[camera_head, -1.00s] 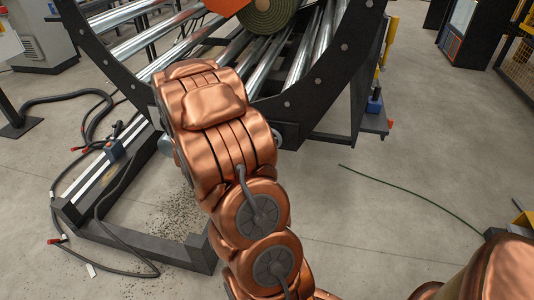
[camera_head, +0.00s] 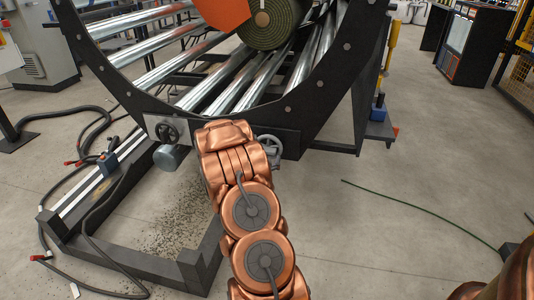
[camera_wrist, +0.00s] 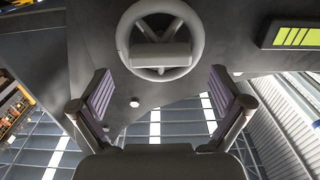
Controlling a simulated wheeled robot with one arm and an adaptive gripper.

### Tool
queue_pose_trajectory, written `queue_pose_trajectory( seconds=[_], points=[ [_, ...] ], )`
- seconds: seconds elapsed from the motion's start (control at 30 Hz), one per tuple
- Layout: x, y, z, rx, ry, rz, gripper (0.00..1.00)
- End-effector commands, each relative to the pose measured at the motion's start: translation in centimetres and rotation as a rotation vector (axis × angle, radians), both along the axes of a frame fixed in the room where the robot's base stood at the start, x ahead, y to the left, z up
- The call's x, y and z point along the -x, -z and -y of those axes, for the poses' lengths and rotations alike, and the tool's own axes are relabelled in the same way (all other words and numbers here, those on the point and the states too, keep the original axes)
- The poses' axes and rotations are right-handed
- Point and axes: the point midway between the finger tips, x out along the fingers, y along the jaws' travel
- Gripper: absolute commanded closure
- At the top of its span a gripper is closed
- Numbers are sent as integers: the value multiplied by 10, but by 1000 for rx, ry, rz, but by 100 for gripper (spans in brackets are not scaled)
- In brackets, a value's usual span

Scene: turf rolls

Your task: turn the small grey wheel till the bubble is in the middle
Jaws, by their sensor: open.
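The small grey wheel (camera_wrist: 160,38) is at the top middle of the wrist view, on a dark panel, with a flat bar across its hub. A grey wheel (camera_head: 270,145) also shows in the head view, partly behind my arm. A yellow-green vial with dark lines (camera_wrist: 297,37) is right of the wheel in the wrist view; I cannot make out the bubble. My gripper (camera_wrist: 160,85) is open and empty, its fingers apart on either side below the wheel, not closed on it. My arm hides the gripper in the head view.
A darker handwheel (camera_head: 167,132) is on the frame, left of my arm. A black frame with steel rollers (camera_head: 215,85) carries a green turf roll (camera_head: 272,22). Cables (camera_head: 90,225) lie on the floor at left. The floor at right is mostly clear, with a thin green hose (camera_head: 420,210).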

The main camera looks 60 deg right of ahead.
Motion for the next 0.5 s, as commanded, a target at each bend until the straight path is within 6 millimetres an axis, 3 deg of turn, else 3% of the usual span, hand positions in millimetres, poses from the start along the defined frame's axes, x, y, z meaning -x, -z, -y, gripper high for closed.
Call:
queue_pose_trajectory(
  seconds=[0.2, 0.5],
  points=[
    [-9, 2, 27, 1, 1, 0, 0],
    [-16, 1, 43, -1, 0, 1, 0]
  ],
)
